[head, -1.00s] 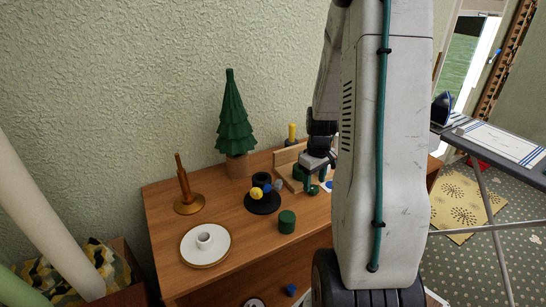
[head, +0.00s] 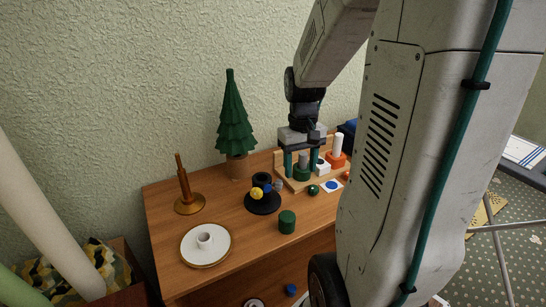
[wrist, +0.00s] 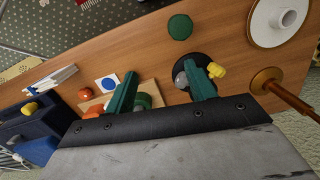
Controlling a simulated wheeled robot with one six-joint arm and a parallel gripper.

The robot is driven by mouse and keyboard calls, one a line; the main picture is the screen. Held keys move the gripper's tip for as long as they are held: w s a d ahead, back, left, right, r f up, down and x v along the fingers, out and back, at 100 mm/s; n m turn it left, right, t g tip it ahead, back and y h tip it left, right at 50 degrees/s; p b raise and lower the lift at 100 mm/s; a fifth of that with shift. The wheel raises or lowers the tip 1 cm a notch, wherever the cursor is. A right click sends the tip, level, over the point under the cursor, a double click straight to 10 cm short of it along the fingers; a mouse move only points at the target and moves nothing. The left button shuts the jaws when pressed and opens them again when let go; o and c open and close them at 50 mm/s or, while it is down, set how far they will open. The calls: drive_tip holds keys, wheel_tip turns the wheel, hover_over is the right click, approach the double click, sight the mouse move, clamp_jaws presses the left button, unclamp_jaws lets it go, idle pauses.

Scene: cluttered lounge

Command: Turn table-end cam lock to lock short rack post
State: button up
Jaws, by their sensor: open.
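A low wooden rack (head: 281,178) with a back board stands at the table's far edge. On it are a green round piece with a grey post (head: 303,159), a white piece (head: 322,168) and an orange piece with a white post (head: 337,148). I cannot tell for certain which part is the cam lock. My gripper (head: 301,172) points down over the rack's left end, its green fingers apart around the grey post in this view; contact is unclear. In the wrist view my gripper (wrist: 163,86) is open, with the rack (wrist: 147,87) partly hidden below it.
A blue-dot card (head: 332,186) and green ball (head: 313,190) lie before the rack.

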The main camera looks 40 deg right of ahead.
drive_tip(key=a+r+n+t, duration=0.1)
drive_tip(key=a+r+n, duration=0.1)
drive_tip(key=a+r, duration=0.5)
drive_tip(key=s+a, duration=0.1)
drive_tip(key=a, duration=0.2)
drive_tip(key=shift+a+r+t+h, duration=0.3)
drive_tip(key=shift+h, duration=0.1)
drive_tip(key=shift+o, duration=0.2)
